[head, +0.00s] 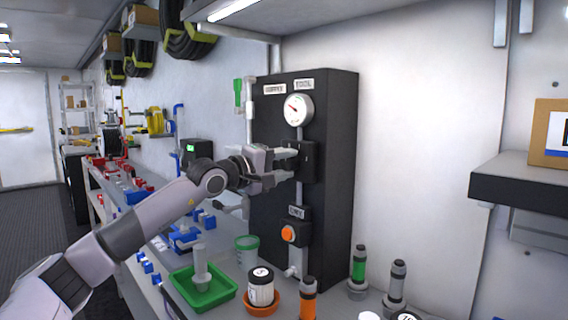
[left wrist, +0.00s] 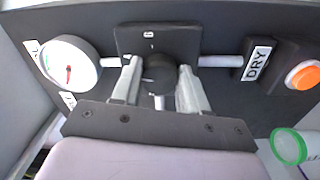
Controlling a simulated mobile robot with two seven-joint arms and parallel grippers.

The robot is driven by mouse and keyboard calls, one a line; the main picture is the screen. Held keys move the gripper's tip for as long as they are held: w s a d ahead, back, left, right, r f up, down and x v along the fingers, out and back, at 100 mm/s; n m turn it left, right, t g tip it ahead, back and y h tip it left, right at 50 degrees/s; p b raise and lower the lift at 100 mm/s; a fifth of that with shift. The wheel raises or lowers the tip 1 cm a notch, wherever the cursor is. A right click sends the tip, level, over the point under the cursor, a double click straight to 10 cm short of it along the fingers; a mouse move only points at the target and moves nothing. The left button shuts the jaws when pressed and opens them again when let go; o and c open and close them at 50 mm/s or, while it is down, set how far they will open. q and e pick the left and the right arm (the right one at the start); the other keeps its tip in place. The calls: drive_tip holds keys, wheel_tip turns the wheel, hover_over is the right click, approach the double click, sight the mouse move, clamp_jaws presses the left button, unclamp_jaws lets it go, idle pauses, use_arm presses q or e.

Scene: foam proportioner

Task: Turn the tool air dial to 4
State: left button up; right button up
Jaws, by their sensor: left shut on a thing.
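The tool air dial is a dark round knob (left wrist: 158,72) on a black square plate (left wrist: 150,38) in the left wrist view. My left gripper (left wrist: 160,88) has its two fingers on either side of the knob and is shut on it. In the head view my left gripper (head: 285,165) reaches the black plate (head: 308,160) on the front of the tall black panel (head: 335,130), hiding the knob. A small mark shows at the top of the plate; the dial's setting cannot be read. A round white gauge (head: 297,109) with a red needle sits above the plate. My right gripper is not in view.
An orange button (head: 288,233) sits lower on the panel. Below, the bench holds a green tray (head: 205,290), a green-rimmed cup (head: 246,252), a white jar (head: 261,286) and several upright cylinders. A dark shelf (head: 520,187) juts out at right.

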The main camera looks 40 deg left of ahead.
use_arm(q)
drive_tip(key=shift+m, duration=1.2)
drive_tip(key=shift+f, duration=0.1)
drive_tip(key=o, duration=1.1)
drive_tip(key=shift+c, duration=0.2)
drive_tip(key=shift+s, duration=0.1)
